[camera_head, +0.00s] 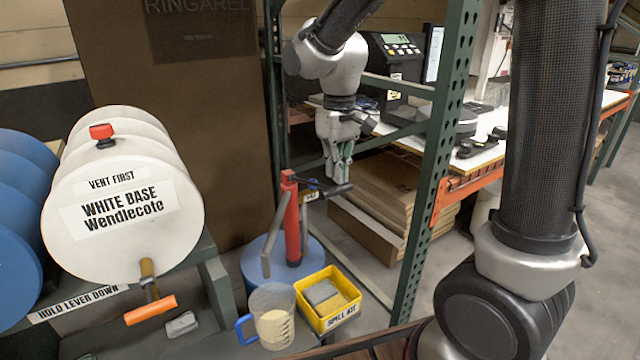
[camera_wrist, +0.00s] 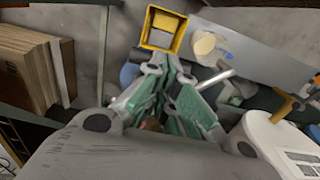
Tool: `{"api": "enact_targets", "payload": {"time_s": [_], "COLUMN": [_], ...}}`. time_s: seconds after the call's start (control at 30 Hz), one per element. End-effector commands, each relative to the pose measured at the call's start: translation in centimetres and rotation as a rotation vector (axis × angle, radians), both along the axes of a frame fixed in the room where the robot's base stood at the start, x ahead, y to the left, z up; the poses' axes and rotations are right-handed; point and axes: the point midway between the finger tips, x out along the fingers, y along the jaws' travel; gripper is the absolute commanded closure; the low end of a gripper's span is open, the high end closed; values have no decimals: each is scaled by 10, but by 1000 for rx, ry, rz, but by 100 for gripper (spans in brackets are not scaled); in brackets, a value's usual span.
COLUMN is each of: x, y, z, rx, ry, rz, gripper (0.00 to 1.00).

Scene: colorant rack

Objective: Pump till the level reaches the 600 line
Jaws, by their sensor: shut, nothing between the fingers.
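The red hand pump (camera_head: 291,220) stands on a blue drum (camera_head: 262,268), with its black handle (camera_head: 335,190) out to the right. My gripper (camera_head: 338,183) is shut and empty, pointing down at the handle; I cannot tell whether it touches it. In the wrist view my gripper's green-padded fingers (camera_wrist: 168,105) cover most of the pump. A clear jug with a blue handle (camera_head: 272,314) stands below the pump's grey spout (camera_head: 267,250). Cream-coloured liquid shows in the jug, but its scale marks are too small to read. The jug also shows in the wrist view (camera_wrist: 206,44).
A yellow spill kit bin (camera_head: 328,300) stands right of the jug. A white drum (camera_head: 125,200) with an orange lever (camera_head: 150,310) lies at the left. A green rack post (camera_head: 430,170) rises right of my gripper, and flat cardboard boxes (camera_head: 385,205) lie behind it.

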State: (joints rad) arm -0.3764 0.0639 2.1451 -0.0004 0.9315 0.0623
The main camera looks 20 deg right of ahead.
Motion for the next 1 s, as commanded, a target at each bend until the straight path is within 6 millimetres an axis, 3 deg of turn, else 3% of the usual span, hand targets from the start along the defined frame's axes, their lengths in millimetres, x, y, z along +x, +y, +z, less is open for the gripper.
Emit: {"api": "enact_targets", "payload": {"time_s": [0.27,1.0], "x": [-1,3], "y": [0,1], "z": [-6,-57], "rx": [-1,2], "ry": [3,-7], "rz": [0,1], "gripper": [100,100]}}
